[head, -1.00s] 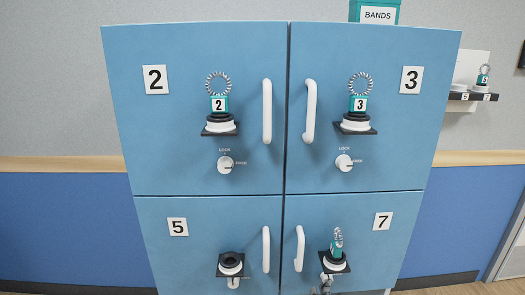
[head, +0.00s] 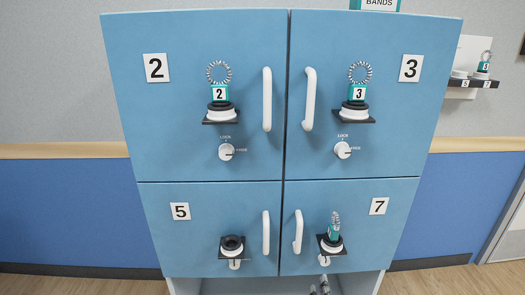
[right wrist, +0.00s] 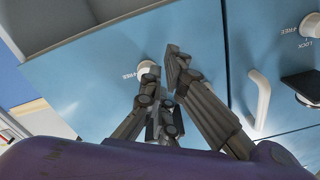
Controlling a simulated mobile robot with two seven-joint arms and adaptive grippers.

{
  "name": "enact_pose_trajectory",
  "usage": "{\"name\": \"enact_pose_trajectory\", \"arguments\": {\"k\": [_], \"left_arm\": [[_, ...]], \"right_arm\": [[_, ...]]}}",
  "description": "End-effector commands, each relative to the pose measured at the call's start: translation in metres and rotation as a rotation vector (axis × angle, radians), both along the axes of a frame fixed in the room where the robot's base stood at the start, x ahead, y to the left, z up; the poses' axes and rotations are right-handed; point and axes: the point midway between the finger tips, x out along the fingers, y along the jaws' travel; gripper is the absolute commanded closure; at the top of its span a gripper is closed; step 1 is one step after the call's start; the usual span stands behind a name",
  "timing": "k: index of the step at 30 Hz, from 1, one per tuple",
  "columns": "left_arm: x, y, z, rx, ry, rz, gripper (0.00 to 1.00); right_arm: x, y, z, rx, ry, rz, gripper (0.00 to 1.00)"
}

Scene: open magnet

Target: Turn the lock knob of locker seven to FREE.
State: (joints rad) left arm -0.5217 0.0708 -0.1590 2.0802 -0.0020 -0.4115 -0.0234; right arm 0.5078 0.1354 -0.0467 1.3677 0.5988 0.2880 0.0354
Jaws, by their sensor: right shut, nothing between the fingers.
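Locker seven's door (head: 355,220) is the lower right one and is closed. Its white lock knob (head: 324,260) sits under the small black shelf with a teal tag and coiled band (head: 334,230), which partly covers it. I cannot read its pointer. The right wrist view is upside down; there the knob (right wrist: 147,70) shows with FREE at its left, partly behind a fingertip. My right gripper (head: 319,288) is shut and empty, below the door in the head view. Its fingertips (right wrist: 163,62) appear close to the knob; contact is unclear. My left gripper is out of view.
Locker seven's white handle (head: 298,232) stands left of the knob. Locker five (head: 200,250), with an empty black holder (head: 232,245), is at the left. Lockers two (head: 155,110) and three (head: 400,110) are above, closed. A wall shelf (head: 475,83) is at the right.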

Motion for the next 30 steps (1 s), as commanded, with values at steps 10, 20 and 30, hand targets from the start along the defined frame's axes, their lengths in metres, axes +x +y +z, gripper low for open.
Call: {"name": "enact_pose_trajectory", "arguments": {"k": [10,20,30], "left_arm": [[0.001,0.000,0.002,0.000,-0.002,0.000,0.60],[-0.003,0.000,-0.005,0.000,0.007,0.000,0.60],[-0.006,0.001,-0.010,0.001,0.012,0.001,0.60]], "right_arm": [[-0.006,0.000,0.000,0.000,0.000,0.000,1.00],[-0.015,-0.004,0.002,0.332,0.012,-0.010,1.00],[-0.017,-0.002,0.020,1.172,0.032,-0.004,1.00]]}}
